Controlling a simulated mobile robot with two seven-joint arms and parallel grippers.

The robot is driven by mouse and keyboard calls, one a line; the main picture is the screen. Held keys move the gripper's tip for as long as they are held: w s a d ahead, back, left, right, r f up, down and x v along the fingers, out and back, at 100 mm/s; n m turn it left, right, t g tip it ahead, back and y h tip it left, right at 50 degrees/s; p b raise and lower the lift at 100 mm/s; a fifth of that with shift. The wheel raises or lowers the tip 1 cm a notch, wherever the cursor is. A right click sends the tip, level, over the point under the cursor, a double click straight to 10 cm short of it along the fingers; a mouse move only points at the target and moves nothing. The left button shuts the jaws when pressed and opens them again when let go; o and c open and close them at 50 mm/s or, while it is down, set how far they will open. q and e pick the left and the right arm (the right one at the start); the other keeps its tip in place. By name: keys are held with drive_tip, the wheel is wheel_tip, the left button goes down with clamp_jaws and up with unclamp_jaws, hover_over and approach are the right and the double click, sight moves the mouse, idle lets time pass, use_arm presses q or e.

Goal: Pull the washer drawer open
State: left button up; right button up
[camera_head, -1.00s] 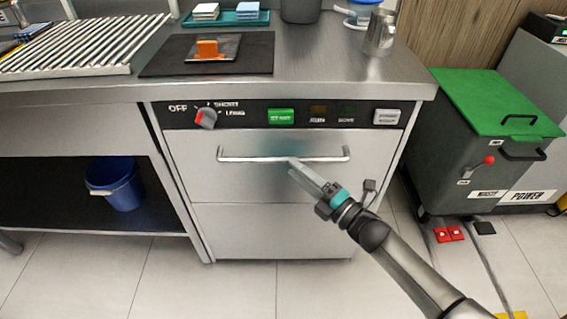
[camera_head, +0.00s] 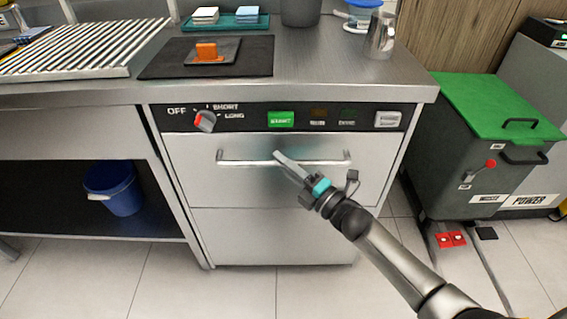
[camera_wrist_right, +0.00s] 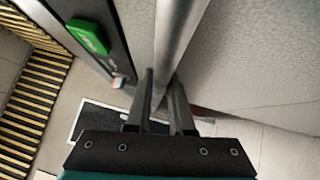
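The washer drawer (camera_head: 240,187) is the steel upper front of the washer, below its control panel. It sits flush in the cabinet and looks closed. Its horizontal bar handle (camera_head: 234,162) runs across the front. My right gripper (camera_head: 277,156) reaches in from the lower right, with its fingertips at the middle of the handle. In the right wrist view the handle bar (camera_wrist_right: 178,35) passes between the two fingers of my right gripper (camera_wrist_right: 160,88), which sit close against its sides. My left gripper is not in view.
The control panel has a knob (camera_head: 205,121) and a green start button (camera_head: 281,119). A dark mat (camera_head: 165,62) lies on the counter above. A green-topped cabinet (camera_head: 490,95) stands at the right. A blue bucket (camera_head: 115,188) is under the counter. The floor in front is clear.

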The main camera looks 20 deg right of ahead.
clamp_jaws()
idle(0.9)
